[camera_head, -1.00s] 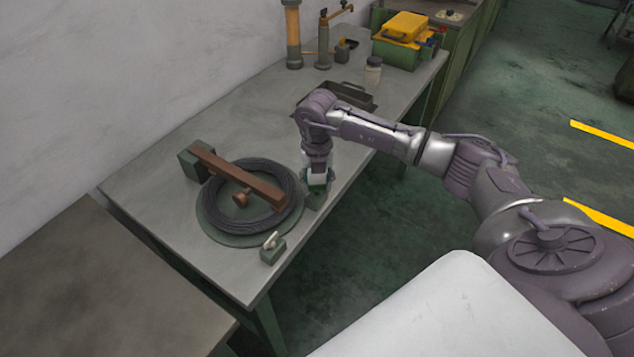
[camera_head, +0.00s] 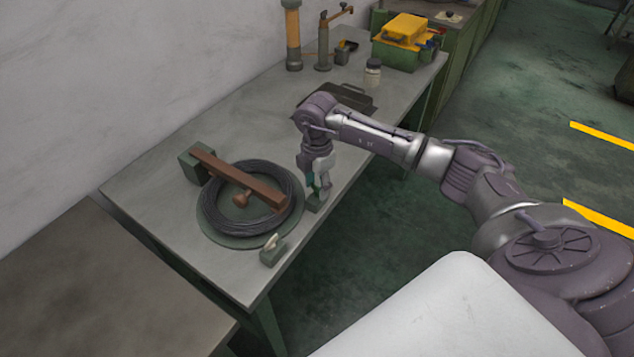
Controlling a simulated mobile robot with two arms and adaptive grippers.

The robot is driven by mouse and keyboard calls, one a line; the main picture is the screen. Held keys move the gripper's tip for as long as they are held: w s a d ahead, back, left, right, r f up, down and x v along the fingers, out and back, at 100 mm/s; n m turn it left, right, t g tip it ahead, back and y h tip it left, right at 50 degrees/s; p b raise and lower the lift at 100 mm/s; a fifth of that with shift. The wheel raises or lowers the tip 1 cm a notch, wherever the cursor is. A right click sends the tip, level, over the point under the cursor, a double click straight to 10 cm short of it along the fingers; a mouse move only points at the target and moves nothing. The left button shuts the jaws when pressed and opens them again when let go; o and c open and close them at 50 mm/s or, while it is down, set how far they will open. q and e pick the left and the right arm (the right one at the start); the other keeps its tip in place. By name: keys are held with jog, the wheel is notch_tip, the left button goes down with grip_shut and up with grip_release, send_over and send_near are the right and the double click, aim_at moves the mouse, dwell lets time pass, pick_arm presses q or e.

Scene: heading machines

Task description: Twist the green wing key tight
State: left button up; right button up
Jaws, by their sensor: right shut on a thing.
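My right gripper (camera_head: 318,185) points down at the right edge of the bench, with its fingers shut on the green wing key (camera_head: 314,182). Only a small bit of the green key shows between the fingers. The key sits over a small grey-green block (camera_head: 316,202) on the bench, and the gripper hides most of the joint between them. How far the key is turned cannot be told. My left gripper is not in view.
A coil of dark wire (camera_head: 214,210) lies on a round green plate, with a brown bar (camera_head: 240,178) across it. A second small block (camera_head: 272,255) with a pale lever stands at the front edge. A dark tray (camera_head: 350,98), a jar (camera_head: 373,72) and a yellow-green toolbox (camera_head: 405,40) stand farther back.

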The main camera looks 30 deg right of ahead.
jog(key=m, duration=0.2)
jog(key=m+p, duration=0.1)
jog(key=m, duration=0.2)
jog(key=shift+r+m, duration=0.2)
jog(key=shift+m, duration=0.1)
jog(key=m+p, duration=0.1)
jog(key=m, duration=0.1)
jog(key=shift+m, duration=0.3)
jog(key=shift+m+p, duration=0.65)
jog(key=shift+m, duration=0.25)
jog(key=m+p, duration=0.4)
jog(key=p, duration=0.1)
jog(key=shift+r+p, duration=0.15)
jog(key=shift+p, duration=0.25)
jog(key=shift+w+m+p, duration=0.1)
jog(key=shift+m+p, duration=0.3)
jog(key=shift+p, duration=0.3)
jog(key=shift+f, duration=0.2)
jog(key=o, duration=1.1)
jog(key=shift+o, duration=0.2)
jog(key=shift+f, duration=0.1)
